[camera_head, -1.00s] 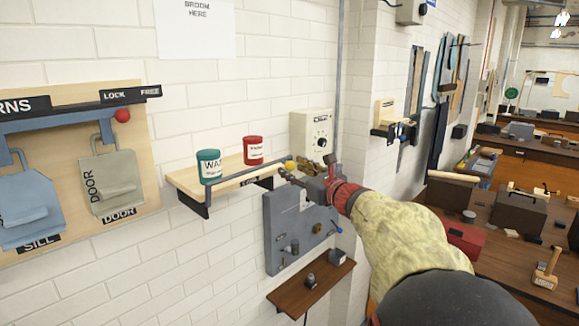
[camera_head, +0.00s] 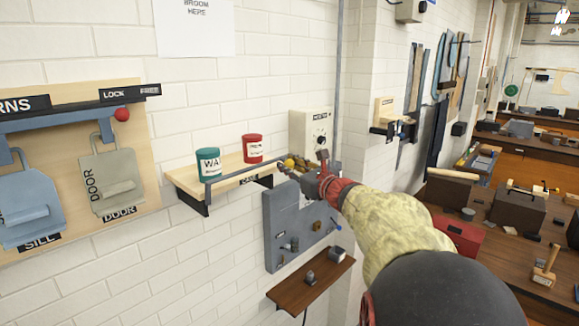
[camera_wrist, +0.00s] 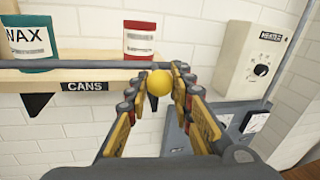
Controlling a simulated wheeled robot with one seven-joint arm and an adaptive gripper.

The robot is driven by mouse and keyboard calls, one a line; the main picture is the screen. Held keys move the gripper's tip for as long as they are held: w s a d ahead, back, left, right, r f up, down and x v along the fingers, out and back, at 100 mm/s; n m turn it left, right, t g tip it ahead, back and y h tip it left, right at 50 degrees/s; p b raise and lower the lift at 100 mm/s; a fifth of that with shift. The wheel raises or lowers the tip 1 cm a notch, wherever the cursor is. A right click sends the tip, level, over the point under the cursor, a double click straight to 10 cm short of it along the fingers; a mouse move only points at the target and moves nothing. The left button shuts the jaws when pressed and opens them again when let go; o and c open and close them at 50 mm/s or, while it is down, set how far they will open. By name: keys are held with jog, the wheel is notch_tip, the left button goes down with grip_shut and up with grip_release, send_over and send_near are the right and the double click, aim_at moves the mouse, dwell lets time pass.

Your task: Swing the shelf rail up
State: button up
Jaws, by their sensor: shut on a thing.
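The shelf rail (camera_head: 240,172) is a thin grey bar along the front of the wooden can shelf (camera_head: 184,180). It also crosses the wrist view (camera_wrist: 90,65), just above the CANS label and in front of the cans. A yellow ball knob (camera_wrist: 159,83) is at the rail's right end. My gripper (camera_wrist: 159,90) is shut on the knob, with a finger on each side of it. In the head view my gripper (camera_head: 289,172) reaches the shelf's right end, and its fingers partly hide the knob there.
A green WAX can (camera_head: 208,164) and a red can (camera_head: 252,149) stand on the shelf behind the rail. A heater box (camera_head: 312,130) is on the wall to the right. A grey panel (camera_head: 283,235) and a small brown shelf (camera_head: 310,285) are below.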

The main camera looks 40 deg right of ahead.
grip_shut()
dwell(0.3)
jog(key=p, duration=0.1)
jog(key=r+p, duration=0.1)
jog(key=p, duration=0.1)
jog(key=shift+w+g, duration=0.25)
jog(key=shift+g, duration=0.15)
jog(key=p, duration=0.2)
jog(key=g+p, duration=0.1)
jog(key=p, duration=0.1)
jog(key=shift+w+r+g, duration=0.15)
jog(key=shift+w+g, duration=0.15)
jog(key=shift+w, duration=0.05)
jog(key=o, duration=0.7)
grip_release()
jog(key=shift+s, duration=0.1)
